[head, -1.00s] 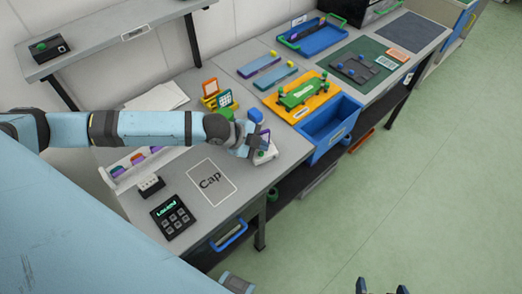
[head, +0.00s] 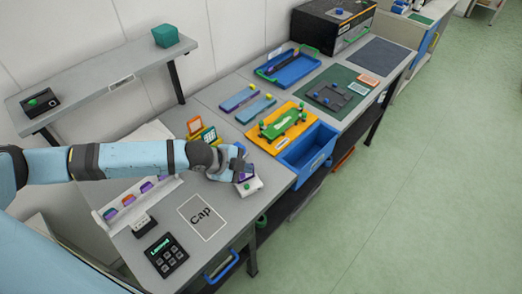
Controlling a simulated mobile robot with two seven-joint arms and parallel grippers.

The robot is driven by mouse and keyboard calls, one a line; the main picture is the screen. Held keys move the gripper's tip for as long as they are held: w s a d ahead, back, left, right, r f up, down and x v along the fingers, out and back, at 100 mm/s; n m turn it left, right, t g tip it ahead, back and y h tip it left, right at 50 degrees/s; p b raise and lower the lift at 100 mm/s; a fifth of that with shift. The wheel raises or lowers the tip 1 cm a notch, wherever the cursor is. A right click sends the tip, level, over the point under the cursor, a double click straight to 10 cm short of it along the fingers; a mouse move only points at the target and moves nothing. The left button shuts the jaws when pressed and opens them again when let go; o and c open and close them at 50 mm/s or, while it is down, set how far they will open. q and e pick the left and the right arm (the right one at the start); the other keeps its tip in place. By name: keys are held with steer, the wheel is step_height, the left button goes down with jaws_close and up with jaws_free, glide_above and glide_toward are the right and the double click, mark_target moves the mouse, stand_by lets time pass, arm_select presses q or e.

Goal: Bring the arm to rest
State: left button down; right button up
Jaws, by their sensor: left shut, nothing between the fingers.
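My left arm reaches in from the left over the grey workbench (head: 215,241). My left gripper (head: 238,169) is shut with nothing between its fingers. It is close to a small dark purple item (head: 246,176) on a white stand (head: 250,187); I cannot tell whether it touches them. Part of the stand and the area behind the gripper are hidden by my wrist. A white rack (head: 112,222) with several coloured ink bottles (head: 146,187) stands below my forearm. My right gripper is not in view.
A black keypad (head: 166,255) sits at the near left of the bench. A blue open bin (head: 308,150), an orange tray (head: 268,142) with a green part, and a blue tray (head: 288,68) lie farther right. A shelf (head: 95,85) stands behind. The green floor (head: 400,210) is clear.

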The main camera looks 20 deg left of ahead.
arm_select(q)
steer(key=s+d+f+n+t+h, duration=0.25)
steer(key=s+d+n, duration=0.3)
steer(key=d, duration=0.55)
steer(key=s+a+f+n+t+y, duration=0.1)
steer(key=s+a+f+n+y, duration=0.1)
steer(key=s, duration=0.4)
steer(key=s+a+f+n+t+y, duration=0.1)
steer(key=s+a+f+n+y, duration=0.2)
steer(key=s+a+f+n, duration=0.1)
steer(key=s+f+n, duration=0.1)
steer(key=s+n, duration=0.1)
steer(key=n, duration=0.1)
steer(key=shift+s+a+f+y, duration=0.15)
steer(key=shift+s+y, duration=0.15)
steer(key=shift+y, duration=0.05)
